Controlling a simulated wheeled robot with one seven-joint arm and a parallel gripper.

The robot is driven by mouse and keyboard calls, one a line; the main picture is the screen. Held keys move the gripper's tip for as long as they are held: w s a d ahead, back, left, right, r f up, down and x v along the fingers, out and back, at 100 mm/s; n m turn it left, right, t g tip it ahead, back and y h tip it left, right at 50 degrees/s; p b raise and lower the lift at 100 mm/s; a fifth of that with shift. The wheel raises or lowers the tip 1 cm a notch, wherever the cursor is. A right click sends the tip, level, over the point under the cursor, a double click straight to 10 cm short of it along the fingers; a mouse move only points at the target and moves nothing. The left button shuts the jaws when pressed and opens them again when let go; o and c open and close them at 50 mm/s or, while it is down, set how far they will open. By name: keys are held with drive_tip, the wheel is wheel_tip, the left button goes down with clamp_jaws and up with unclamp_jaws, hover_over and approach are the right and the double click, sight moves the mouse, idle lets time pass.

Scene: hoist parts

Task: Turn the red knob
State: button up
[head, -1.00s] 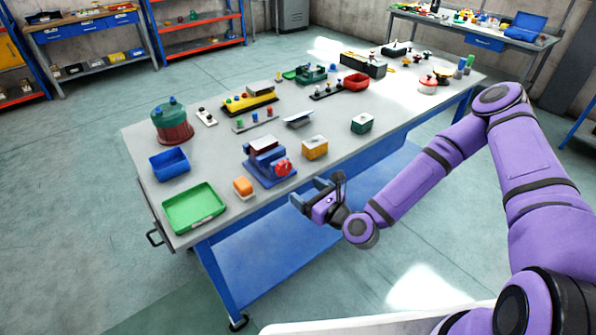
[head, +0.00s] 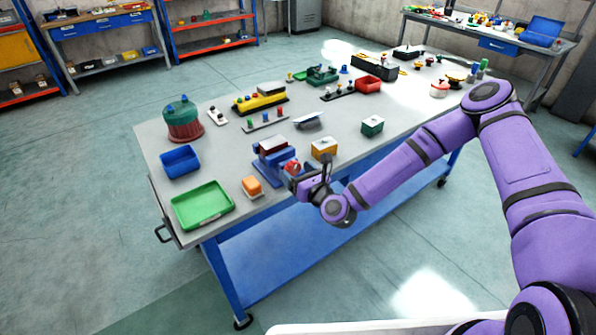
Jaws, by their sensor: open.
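The red knob (head: 292,168) is on the front of a blue vise-like device (head: 268,160) near the table's front edge. My gripper (head: 297,177) is right at the knob, its fingers reaching toward it from the front right. The fingers hide part of the knob. The jaws are open; I cannot tell whether they touch the knob or stand around it.
A yellow-orange block (head: 324,150) stands close right of the device, and an orange block (head: 252,187) lies left of it. A green tray (head: 203,206), a blue bin (head: 180,161) and a dark green block (head: 372,127) stand on the grey table. Free floor lies in front.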

drive_tip(key=shift+w+a, duration=0.2)
drive_tip(key=shift+w, duration=0.05)
drive_tip(key=c, duration=0.9)
drive_tip(key=shift+c, duration=0.2)
drive_tip(key=shift+n, duration=0.4)
